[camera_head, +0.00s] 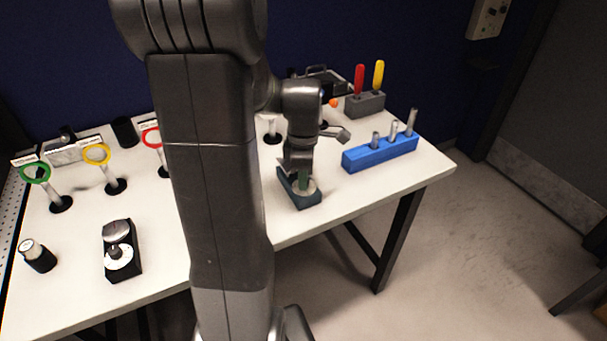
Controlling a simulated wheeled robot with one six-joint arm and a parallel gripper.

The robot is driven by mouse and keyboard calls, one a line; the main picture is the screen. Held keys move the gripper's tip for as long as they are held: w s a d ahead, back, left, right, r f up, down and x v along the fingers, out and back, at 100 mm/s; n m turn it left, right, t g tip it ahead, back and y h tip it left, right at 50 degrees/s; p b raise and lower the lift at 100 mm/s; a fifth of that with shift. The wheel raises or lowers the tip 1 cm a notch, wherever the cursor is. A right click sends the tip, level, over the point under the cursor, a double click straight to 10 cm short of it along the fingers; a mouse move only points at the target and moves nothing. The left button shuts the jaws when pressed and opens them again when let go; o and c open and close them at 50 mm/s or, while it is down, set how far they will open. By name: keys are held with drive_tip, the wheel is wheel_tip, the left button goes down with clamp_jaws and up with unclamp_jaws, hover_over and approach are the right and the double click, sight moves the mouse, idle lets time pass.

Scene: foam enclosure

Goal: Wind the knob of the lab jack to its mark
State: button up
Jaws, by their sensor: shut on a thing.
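The lab jack, as far as I can tell, is the dark teal block (311,203) near the table's front edge, right of my arm's column. A pale round disc shows on its top, with a small green knob (303,184) standing over it. My gripper (302,177) points down over the block and is shut on the knob. The fingers hide most of the knob, and the mark is too small to make out.
The white table (350,195) also holds a blue block with metal pegs (380,153) and a grey holder with red and yellow handles (366,104). A black device with round dials (122,262) and ring stands (96,154) are at left. My arm hides the table's middle.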

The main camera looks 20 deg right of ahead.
drive_tip(key=n, duration=0.4)
drive_tip(key=shift+n, duration=2.2)
drive_tip(key=o, duration=0.7)
wheel_tip(320, 180, up, 14)
drive_tip(key=shift+f, duration=0.15)
